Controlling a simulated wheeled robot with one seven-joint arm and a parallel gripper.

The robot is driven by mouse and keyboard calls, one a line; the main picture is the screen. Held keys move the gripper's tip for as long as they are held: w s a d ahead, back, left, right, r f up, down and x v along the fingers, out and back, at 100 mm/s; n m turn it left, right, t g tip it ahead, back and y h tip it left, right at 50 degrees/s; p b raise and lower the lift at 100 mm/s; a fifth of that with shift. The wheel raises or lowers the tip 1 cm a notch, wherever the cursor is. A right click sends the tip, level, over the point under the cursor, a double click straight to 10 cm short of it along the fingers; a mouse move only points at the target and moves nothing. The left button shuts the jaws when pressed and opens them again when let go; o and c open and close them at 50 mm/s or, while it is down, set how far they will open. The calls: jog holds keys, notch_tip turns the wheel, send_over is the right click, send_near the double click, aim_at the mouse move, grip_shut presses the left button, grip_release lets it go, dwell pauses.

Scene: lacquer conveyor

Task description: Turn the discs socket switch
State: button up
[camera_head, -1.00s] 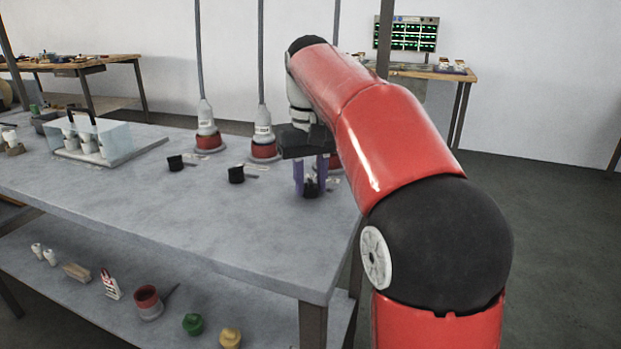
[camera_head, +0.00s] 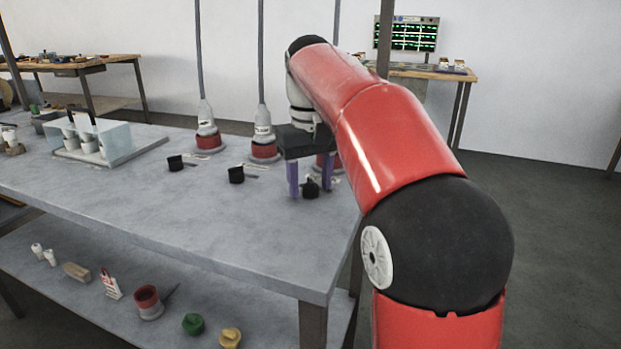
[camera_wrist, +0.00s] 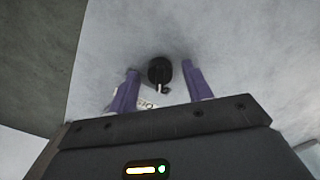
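Three black rotary switches stand in a row on the grey table, each in front of a red-based socket. My gripper (camera_head: 310,180) is at the right-hand switch (camera_head: 310,189), with its purple fingers apart on either side. In the wrist view this round black switch (camera_wrist: 159,70) lies between and slightly beyond the fingertips (camera_wrist: 160,72), with gaps on both sides. A pale pointer or mark shows on it. A small label beside it is partly hidden by a finger and unreadable, so I cannot tell which switch is the discs one.
The middle switch (camera_head: 236,175) and left switch (camera_head: 175,163) stand to the left. Sockets with plugs (camera_head: 264,147) are behind, the right one mostly hidden by my arm. A clear box (camera_head: 115,135) is at the far left. The table's right edge is close to my gripper.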

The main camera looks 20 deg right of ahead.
aim_at(311, 181)
jog(key=shift+r, duration=0.1)
jog(key=shift+r, duration=3.8)
